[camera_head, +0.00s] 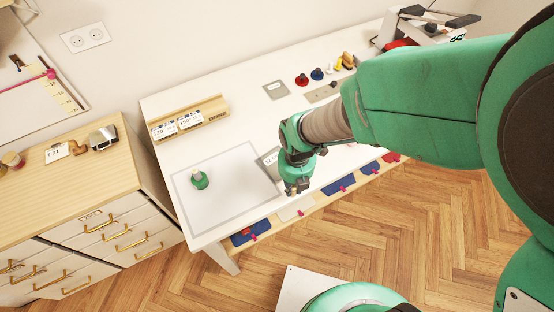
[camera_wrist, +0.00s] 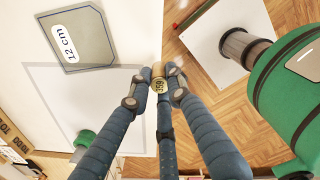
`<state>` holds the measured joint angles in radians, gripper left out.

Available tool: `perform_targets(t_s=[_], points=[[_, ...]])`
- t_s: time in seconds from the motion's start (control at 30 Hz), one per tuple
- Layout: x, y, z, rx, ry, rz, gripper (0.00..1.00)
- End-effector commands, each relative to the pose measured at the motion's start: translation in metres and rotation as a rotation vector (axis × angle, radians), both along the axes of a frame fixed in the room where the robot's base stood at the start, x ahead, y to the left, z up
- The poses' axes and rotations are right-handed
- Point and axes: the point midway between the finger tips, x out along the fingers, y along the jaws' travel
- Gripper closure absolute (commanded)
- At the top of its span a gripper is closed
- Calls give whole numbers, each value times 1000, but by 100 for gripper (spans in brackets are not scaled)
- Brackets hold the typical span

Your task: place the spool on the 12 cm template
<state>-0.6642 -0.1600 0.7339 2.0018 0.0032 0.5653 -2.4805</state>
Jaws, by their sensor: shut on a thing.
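My gripper (camera_head: 297,184) is over the front edge of the white table. In the head view the spool is mostly hidden by the fingers. The 12 cm template (camera_wrist: 76,36) is a grey plate with cut corners and a white label. It lies flat on the table, to the left of the held spool in the wrist view. In the head view the template (camera_head: 268,157) is partly covered by my gripper.
A green object (camera_head: 199,180) stands on the grey-bordered mat (camera_head: 233,197). A wooden rack (camera_head: 188,118) with labels is behind it. Other grey plates (camera_head: 275,90) and red, blue and yellow pieces (camera_head: 317,74) are farther back. Coloured items hang below the front edge.

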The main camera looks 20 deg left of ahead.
Motion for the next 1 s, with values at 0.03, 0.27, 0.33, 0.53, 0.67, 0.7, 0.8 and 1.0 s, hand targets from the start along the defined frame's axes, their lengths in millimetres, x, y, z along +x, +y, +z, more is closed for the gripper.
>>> perform_targets(t_s=[0.03, 0.27, 0.33, 0.53, 0.67, 0.7, 0.8, 1.0], points=[[4, 3, -1, 0, 0, 0, 95], [31, 22, -5, 0, 0, 0, 95], [41, 30, -6, 0, 0, 0, 95], [70, 51, -9, 0, -1, 0, 95], [89, 64, -11, 0, 0, 0, 95], [95, 69, -12, 0, -1, 0, 95], [108, 78, -13, 1, -1, 0, 95], [123, 89, -15, 0, 0, 0, 95]])
